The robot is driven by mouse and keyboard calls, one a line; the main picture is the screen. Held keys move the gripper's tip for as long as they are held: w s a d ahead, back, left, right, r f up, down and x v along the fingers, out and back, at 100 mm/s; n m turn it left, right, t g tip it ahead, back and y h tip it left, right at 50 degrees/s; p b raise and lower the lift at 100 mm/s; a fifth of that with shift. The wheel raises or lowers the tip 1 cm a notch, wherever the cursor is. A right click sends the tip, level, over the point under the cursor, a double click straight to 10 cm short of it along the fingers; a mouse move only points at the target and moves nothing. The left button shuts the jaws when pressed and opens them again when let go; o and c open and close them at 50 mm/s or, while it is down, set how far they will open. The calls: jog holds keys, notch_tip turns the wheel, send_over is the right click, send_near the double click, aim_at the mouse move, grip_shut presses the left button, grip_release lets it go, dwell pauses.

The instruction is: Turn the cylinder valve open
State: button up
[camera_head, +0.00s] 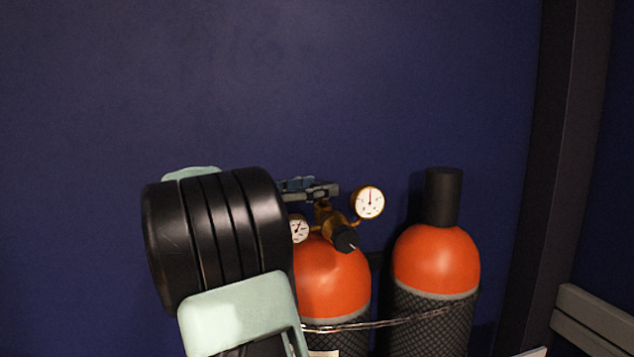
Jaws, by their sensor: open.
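An orange gas cylinder (333,285) stands at the lower middle, its left side hidden behind my arm. A brass valve and regulator (338,224) sit on its top, with a black knob (346,239) at the front. Round white gauges flank it, one at the upper right (369,202) and one at the left (298,229), partly covered by my arm. My gripper (325,191) is at the top of the valve, its grey fingers reaching in from the left. It is open. Whether the fingers touch the valve cannot be told, and the valve's handwheel is not clearly visible.
A second orange cylinder (436,263) with a black cap (443,196) stands to the right. A chain (390,322) runs across both cylinders. A dark blue wall (300,80) is behind, and a dark post (563,150) stands at the right. The space above the cylinders is clear.

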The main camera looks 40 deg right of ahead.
jog(key=shift+d, duration=0.25)
jog(key=c, duration=1.2)
jog(key=shift+o, duration=0.2)
jog(key=shift+f, duration=0.1)
